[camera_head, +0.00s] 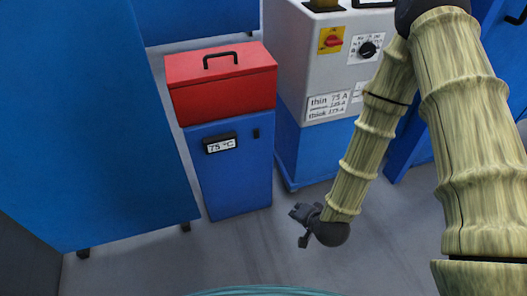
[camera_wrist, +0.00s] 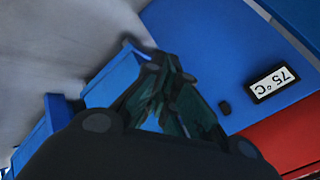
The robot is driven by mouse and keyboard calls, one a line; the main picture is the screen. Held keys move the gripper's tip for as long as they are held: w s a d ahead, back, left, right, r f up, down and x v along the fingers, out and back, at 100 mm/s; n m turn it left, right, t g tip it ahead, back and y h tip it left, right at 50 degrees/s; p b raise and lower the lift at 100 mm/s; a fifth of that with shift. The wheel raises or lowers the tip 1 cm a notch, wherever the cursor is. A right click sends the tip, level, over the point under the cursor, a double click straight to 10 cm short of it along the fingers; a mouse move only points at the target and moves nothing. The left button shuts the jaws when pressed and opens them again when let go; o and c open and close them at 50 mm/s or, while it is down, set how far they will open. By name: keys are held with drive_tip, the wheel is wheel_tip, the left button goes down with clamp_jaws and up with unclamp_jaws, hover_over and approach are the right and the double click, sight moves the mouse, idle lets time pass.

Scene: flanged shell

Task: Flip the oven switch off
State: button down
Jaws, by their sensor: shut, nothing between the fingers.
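The oven (camera_head: 230,178) is a blue box with a red lid (camera_head: 222,82) and black handle. Its front carries a display (camera_head: 220,144) reading 75 °C and a small dark switch (camera_head: 256,133) right of it. In the wrist view, upside down, the display (camera_wrist: 272,84) and the switch (camera_wrist: 225,107) also show. I cannot tell the switch's position. My gripper (camera_head: 300,222) is shut and empty, low in front of the oven and to its right, apart from it. In the wrist view my gripper's dark fingers (camera_wrist: 168,72) appear left of the switch.
A grey and blue machine (camera_head: 315,85) stands right of the oven, with a red switch (camera_head: 333,41) on a yellow plate, a black knob (camera_head: 368,49) and a current label (camera_head: 327,104). A large blue cabinet (camera_head: 90,130) stands at left. The grey floor (camera_head: 150,262) in front is clear.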

drive_tip(key=w+a+r+m+t+y+b, duration=0.1)
drive_tip(key=w+a+r+m+t+b, duration=0.2)
drive_tip(key=w+b, duration=0.3)
drive_tip(key=w+a+r+m+t+y+b, duration=0.1)
drive_tip(key=w+a+r+m+t+b, duration=0.2)
drive_tip(key=w, duration=0.5)
drive_tip(key=shift+w+a+r+m+t+b, duration=0.25)
drive_tip(key=shift+r+m+t+b, duration=0.25)
drive_tip(key=shift+r+b, duration=0.8)
drive_tip(key=shift+f, duration=0.3)
drive_tip(key=b, duration=0.4)
approach(256, 134)
drive_tip(key=w+f, duration=0.2)
drive_tip(key=w, duration=0.3)
drive_tip(key=shift+x, duration=1.05)
drive_tip(key=shift+d+f, duration=0.1)
drive_tip(key=shift+f+b, duration=0.1)
drive_tip(key=shift+b, duration=0.2)
